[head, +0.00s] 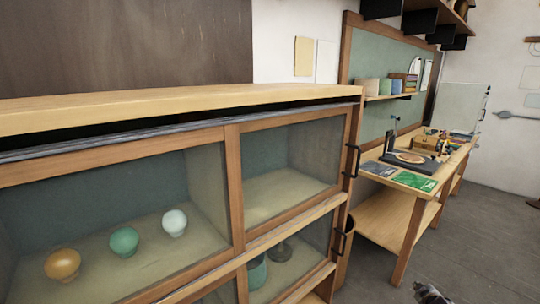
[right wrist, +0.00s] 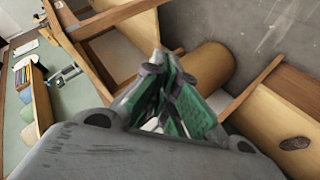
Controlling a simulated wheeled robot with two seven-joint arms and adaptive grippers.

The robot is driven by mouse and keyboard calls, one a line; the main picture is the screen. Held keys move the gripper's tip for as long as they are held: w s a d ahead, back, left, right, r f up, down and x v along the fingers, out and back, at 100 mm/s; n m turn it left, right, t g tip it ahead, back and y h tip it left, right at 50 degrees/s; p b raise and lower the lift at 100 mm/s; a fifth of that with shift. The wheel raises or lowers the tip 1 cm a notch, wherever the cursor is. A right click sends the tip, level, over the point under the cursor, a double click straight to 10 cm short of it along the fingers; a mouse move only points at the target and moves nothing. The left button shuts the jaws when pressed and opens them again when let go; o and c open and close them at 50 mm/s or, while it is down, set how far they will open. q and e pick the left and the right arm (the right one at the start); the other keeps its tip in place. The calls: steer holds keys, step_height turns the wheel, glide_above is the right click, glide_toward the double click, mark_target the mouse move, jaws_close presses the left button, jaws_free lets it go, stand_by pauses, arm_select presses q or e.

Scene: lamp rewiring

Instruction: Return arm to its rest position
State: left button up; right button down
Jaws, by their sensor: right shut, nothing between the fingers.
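My right gripper (right wrist: 168,95) is shut and empty in the right wrist view, its green-padded fingers pressed together over open floor and furniture. A small part of an arm of mine (head: 430,292) shows at the bottom right edge of the head view, its fingers not clear there. My left gripper is in neither view.
A glass-fronted wooden cabinet (head: 233,190) fills the left of the head view. Inside are an orange bulb (head: 62,264), a green bulb (head: 124,242) and a white bulb (head: 174,222). A workbench (head: 410,205) with tools stands at the right. Grey floor (head: 490,235) is clear beside it.

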steer(key=s+a+f+m+g+y, duration=0.1)
steer(key=s+a+f+g, duration=0.1)
steer(key=s+a+f, duration=0.6)
steer(key=s+a+f+g+y, duration=0.1)
steer(key=s+a+f, duration=0.3)
steer(key=s+f, duration=0.6)
steer(key=s+a+f+m+g, duration=0.1)
steer(key=s+a+f+g, duration=0.1)
steer(key=s+a+f, duration=0.75)
steer(key=s+a+f+g+y, duration=0.1)
steer(key=s+a+f, duration=0.2)
steer(key=s, duration=0.8)
steer(key=s+a+f+g, duration=0.2)
steer(key=s+a+f, duration=0.2)
steer(key=s+a, duration=0.3)
steer(key=s+a+f+m+g+y, duration=0.1)
steer(key=s+a+f, duration=0.3)
steer(key=s, duration=1.1)
steer(key=shift+a+f+y, duration=0.25)
steer(key=shift+a+y, duration=0.05)
steer(key=shift+a, duration=0.75)
